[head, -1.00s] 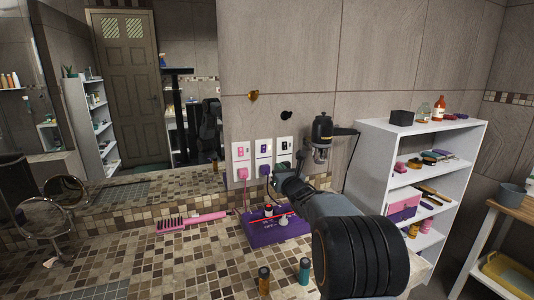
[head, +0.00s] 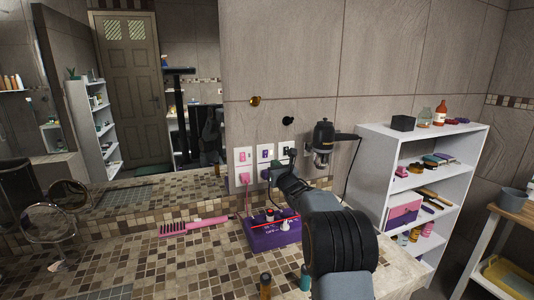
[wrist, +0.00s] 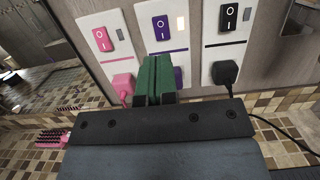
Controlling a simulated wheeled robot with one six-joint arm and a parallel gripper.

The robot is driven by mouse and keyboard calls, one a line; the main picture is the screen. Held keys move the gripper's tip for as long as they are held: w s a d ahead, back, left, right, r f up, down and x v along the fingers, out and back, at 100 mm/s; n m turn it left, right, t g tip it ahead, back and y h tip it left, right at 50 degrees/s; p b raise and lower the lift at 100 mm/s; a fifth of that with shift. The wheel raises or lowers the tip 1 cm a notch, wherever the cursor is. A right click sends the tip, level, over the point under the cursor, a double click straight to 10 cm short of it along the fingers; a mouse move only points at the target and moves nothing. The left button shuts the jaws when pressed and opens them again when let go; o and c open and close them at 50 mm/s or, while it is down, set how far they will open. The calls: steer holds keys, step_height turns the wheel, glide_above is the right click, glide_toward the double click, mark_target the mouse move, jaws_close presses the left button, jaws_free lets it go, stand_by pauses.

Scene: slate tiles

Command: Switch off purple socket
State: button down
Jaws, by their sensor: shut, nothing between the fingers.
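The purple socket (head: 265,155) is the middle of three white wall plates; it also shows in the wrist view (wrist: 174,49). Its purple rocker switch (wrist: 162,27) is marked I and O. A small pale, bright indicator (wrist: 181,23) sits beside the switch, while those on the neighbouring plates look grey. A purple plug (wrist: 178,77) is partly hidden behind my gripper. My gripper (wrist: 155,75) is shut and empty, its green fingertips in front of the plate's lower part, below the switch. I cannot tell whether it touches. In the head view my gripper (head: 284,172) is near the sockets.
A pink socket (wrist: 103,40) with a plug is on the left and a black socket (wrist: 228,18) with a plug is on the right. A purple box (head: 272,233) and a pink brush (head: 195,226) lie on the tiled counter. A hair dryer (head: 323,140) hangs on the wall.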

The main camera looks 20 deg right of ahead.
mark_target(266, 152)
steer(key=w+p, duration=0.1)
steer(key=w, duration=0.1)
steer(key=w+p, duration=0.1)
steer(key=w, duration=0.2)
steer(key=w+r+p, duration=0.1)
steer(key=w, duration=0.1)
steer(key=shift+w+r, duration=0.1)
steer(key=shift+w, duration=0.3)
